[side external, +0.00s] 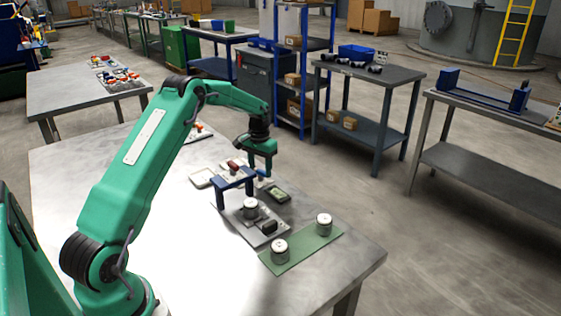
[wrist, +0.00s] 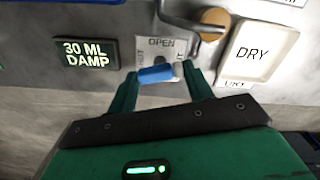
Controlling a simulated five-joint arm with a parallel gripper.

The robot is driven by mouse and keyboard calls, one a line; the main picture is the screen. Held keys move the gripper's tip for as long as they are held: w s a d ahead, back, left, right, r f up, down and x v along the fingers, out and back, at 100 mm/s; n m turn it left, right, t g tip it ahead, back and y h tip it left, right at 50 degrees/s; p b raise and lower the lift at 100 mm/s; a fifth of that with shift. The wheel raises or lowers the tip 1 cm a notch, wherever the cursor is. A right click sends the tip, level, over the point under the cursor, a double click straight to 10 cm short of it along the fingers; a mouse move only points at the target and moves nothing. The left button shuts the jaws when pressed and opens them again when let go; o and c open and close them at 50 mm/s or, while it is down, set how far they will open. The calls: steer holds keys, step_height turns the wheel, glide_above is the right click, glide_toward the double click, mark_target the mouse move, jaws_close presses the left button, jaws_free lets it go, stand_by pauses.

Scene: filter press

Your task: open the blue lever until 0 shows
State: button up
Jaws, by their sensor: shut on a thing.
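The blue lever (wrist: 157,73) lies between the fingers of my gripper (wrist: 160,76) in the wrist view, nearly level across its plate. My gripper is shut on it. The pale plate (wrist: 160,43) behind it reads OPEN at the top; a word at its right is partly hidden by the lever and finger. No 0 is readable in either view. In the side view my gripper (side external: 262,168) is low behind the blue press frame (side external: 235,177), and the lever is too small to make out clearly there.
A dark sign (wrist: 86,53) reads 30 ML DAMP, and a white tile (wrist: 258,48) reads DRY. A white cup (side external: 250,208) stands under the frame; two more stand on a green mat (side external: 301,250).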

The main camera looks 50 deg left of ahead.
mark_target(260, 170)
steer(key=n, duration=0.7)
steer(key=shift+r, duration=0.1)
steer(key=n, duration=0.4)
steer(key=shift+n, duration=1.7)
steer(key=o, duration=1)
steer(key=shift+r, duration=3.9)
